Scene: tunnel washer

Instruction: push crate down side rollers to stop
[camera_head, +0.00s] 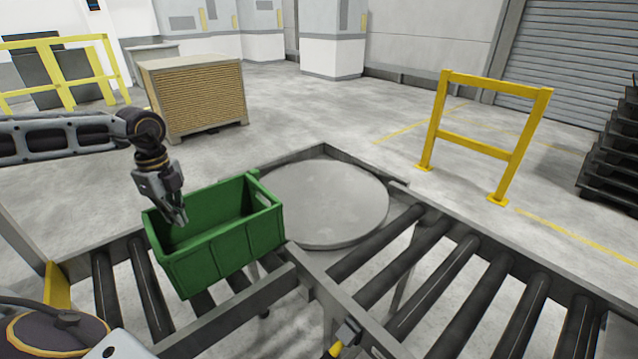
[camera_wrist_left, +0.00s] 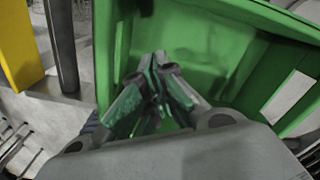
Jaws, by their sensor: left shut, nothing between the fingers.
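A green crate (camera_head: 225,254) stands upright on the dark side rollers (camera_head: 147,285) at the left, its right end close to the round grey turntable plate (camera_head: 322,203). My left gripper (camera_head: 181,220) is shut and empty, pointing down into the crate's open top near its left end. In the left wrist view the shut fingertips (camera_wrist_left: 158,62) show in front of the crate's green inner wall (camera_wrist_left: 205,45). I cannot tell whether the fingers touch the crate. The crate looks empty where I can see inside. A stop at the end of the rollers cannot be made out.
More rollers (camera_head: 437,281) run along the lower right beyond a grey frame rail. A yellow guard rail (camera_head: 487,148) stands at the right, with dark stacked pallets (camera_head: 612,160) beyond. A brown stack (camera_head: 196,97) stands behind my left arm. The floor behind the turntable is clear.

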